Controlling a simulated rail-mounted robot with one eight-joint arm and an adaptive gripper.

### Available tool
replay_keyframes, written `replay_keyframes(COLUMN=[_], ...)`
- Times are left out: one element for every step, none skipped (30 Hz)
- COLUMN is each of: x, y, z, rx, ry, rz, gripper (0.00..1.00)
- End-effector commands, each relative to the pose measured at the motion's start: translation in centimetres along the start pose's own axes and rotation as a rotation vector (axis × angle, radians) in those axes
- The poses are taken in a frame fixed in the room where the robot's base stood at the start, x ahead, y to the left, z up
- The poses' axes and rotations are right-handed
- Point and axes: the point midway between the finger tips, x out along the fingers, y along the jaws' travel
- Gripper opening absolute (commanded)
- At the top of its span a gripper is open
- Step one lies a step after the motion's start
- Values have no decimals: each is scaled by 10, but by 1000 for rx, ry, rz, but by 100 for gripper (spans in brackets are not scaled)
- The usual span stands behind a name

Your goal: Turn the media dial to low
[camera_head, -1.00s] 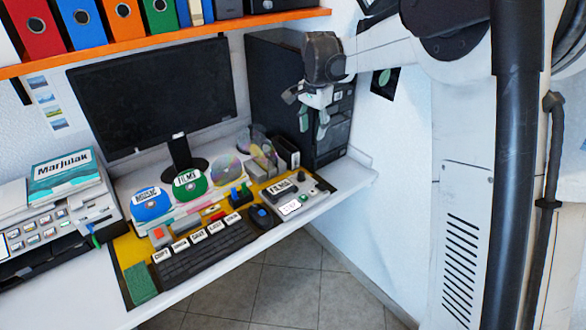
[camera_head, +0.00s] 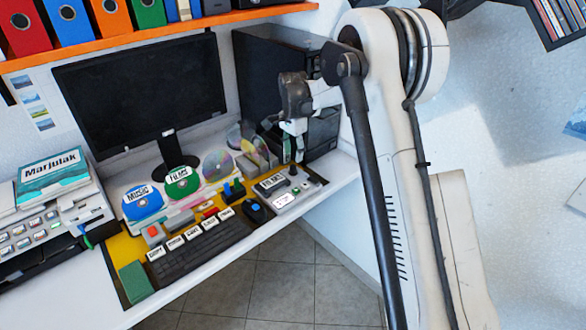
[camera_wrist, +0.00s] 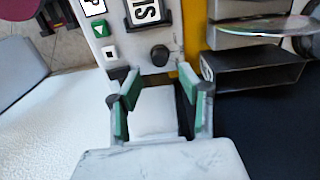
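In the wrist view, the dial (camera_wrist: 160,55) is ahead of my gripper (camera_wrist: 162,95), between the label and the near end of the panel (camera_wrist: 125,62). My gripper is open, with its green-padded fingers apart and nothing between them. In the head view, my gripper (camera_head: 293,148) hangs just above the dial, apart from it. The dial's setting cannot be read.
A black computer tower (camera_head: 270,75) stands close behind my gripper. Discs (camera_head: 217,165) and a holder (camera_wrist: 255,70) are beside the panel. A mouse (camera_head: 257,211) and keyboard (camera_head: 205,250) lie to the left.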

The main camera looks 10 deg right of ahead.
Motion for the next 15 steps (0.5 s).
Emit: replay_keyframes(x=[11,17,24,29,33,39,44,48,52,55,57,60,62,64,65], y=[0,0,0,0,0,0,0,0,0,0,0,0,0,0,0], z=[0,0,0,0,0,0,0,0,0,0,0,0,0,0,0], rx=[0,0,0,0,0,0,0,0,0,0,0,0,0,0,0], ry=[0,0,0,0,0,0,0,0,0,0,0,0,0,0,0], rz=[0,0,0,0,0,0,0,0,0,0,0,0,0,0,0], gripper=[38,38,38,38,38,38,38,38,38,38,38,38,38,38,38])
